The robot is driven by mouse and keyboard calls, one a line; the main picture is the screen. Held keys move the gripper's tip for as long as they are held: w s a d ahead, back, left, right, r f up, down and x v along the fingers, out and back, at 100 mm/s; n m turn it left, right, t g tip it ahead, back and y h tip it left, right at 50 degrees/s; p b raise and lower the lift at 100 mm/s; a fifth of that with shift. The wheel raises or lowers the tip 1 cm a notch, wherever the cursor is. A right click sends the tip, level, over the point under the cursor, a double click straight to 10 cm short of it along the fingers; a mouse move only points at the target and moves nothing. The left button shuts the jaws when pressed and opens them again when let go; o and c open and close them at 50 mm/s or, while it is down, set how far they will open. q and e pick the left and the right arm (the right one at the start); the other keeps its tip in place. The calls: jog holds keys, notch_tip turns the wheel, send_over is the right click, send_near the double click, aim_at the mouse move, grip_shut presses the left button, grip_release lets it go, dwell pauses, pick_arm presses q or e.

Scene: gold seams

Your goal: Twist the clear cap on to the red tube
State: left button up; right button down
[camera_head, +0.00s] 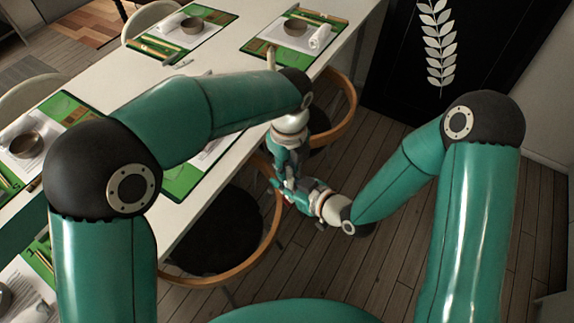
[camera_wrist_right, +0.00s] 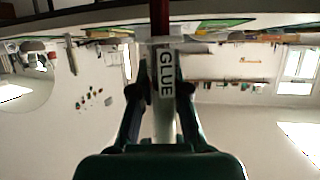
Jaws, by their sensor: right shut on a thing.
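My right gripper (camera_wrist_right: 161,88) is shut on the red tube (camera_wrist_right: 160,18) in the right wrist view. The tube shows a dark red part at the top and a pale section marked GLUE between the two fingers. In the head view my right gripper (camera_head: 293,192) points left, over the floor beside the table. My left gripper (camera_head: 287,172) hangs down from above, close to the right one. The two grippers overlap there, so the left fingers cannot be made out clearly. I cannot make out the clear cap in either view.
A long white table (camera_head: 225,75) with green place mats, bowls and napkins runs along the left. A chair with a curved wooden back (camera_head: 262,248) stands below the grippers, another (camera_head: 345,115) behind them. Open wooden floor (camera_head: 400,250) lies to the right.

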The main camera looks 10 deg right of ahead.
pick_arm(q)
jog(key=o, duration=0.5)
jog(key=shift+c, duration=0.2)
jog(key=shift+r, duration=0.15)
notch_tip(320, 180, up, 12)
jog(key=shift+s+d+f, duration=0.1)
jog(key=shift+f, duration=0.1)
dwell(0.3)
